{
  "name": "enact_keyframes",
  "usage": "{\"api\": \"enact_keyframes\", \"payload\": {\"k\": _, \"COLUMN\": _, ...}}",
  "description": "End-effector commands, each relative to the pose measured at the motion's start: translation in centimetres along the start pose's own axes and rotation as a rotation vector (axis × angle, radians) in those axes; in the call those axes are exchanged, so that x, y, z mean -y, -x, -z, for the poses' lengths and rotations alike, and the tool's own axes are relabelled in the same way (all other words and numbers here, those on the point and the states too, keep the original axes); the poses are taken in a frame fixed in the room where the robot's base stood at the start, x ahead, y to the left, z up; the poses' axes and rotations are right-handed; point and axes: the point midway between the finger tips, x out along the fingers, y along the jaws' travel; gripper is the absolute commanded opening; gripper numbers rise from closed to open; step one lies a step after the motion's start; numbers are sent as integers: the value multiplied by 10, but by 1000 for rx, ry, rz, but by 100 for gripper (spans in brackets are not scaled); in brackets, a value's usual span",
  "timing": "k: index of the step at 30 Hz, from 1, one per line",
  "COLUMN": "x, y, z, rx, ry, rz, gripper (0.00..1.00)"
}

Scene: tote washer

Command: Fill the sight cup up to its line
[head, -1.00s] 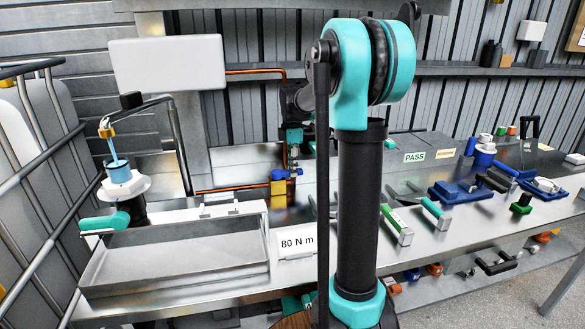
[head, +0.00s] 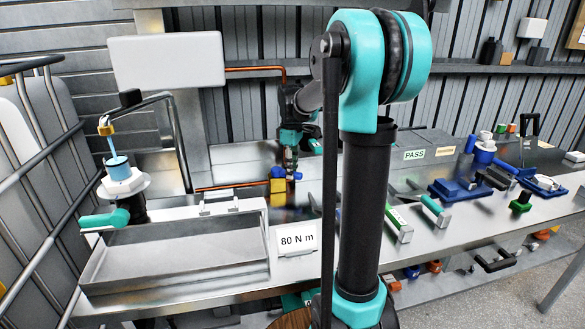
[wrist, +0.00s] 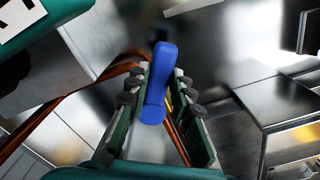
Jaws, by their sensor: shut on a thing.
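The cup (head: 119,170), with blue in it, stands on a white hexagonal collar at the left of the bench in the head view. A thin blue stream (head: 110,142) runs down into it from a brass-tipped spout (head: 106,127). I cannot make out a fill line at this size. My gripper (head: 290,168) is at the blue valve handle (head: 296,176), beside a yellow block behind the bench front. In the wrist view my gripper (wrist: 165,105) has its fingers on both sides of the blue handle (wrist: 156,78), shut on it.
A shallow metal tray (head: 180,255) lies in front of the cup, with a teal lever (head: 105,219) at its left corner. A copper pipe (head: 235,187) runs behind it. An "80 N m" card (head: 297,239) stands at the bench front. Tools lie to the right.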

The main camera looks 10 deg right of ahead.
Motion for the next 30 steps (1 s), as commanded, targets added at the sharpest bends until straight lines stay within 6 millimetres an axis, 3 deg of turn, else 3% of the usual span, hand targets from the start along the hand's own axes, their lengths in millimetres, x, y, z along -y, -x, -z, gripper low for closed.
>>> {"api": "enact_keyframes", "payload": {"k": 21, "x": 35, "y": 0, "z": 13, "rx": -1, "ry": -669, "rz": 0, "gripper": 0}}
{"api": "enact_keyframes", "payload": {"k": 30, "x": 43, "y": 0, "z": 21, "rx": -1, "ry": -878, "rz": 0, "gripper": 0}}
